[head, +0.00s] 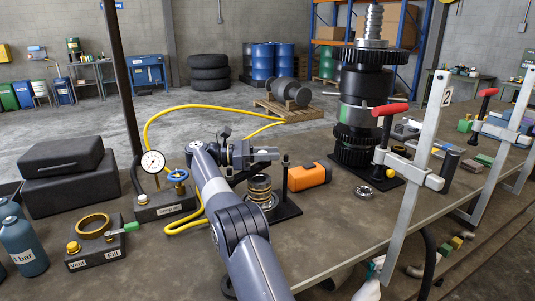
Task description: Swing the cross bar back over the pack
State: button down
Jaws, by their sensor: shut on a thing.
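The pack (260,190) is a short upright stack of metal and brownish rings on a black base plate (288,211). A thin dark post (285,176) stands on the plate at the pack's right. My gripper (266,154) is at the height of the post's top, just above the pack, with my arm reaching in from the front. It is shut on what seems to be the cross bar. The bar is mostly hidden by my gripper and wrist, so I cannot tell its exact angle or whether it touches the post.
An orange cylinder-shaped thing (310,177) lies right of the post. A gauge block (166,205) with a blue valve wheel and yellow hose (148,125) is at the left. A tall geared shaft (362,100) and red-handled clamp (413,180) stand right.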

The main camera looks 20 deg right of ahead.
jog(key=c, duration=1.1)
grip_release()
jog(key=shift+r, duration=0.1)
notch_tip(320, 180, up, 10)
jog(key=p, duration=0.5)
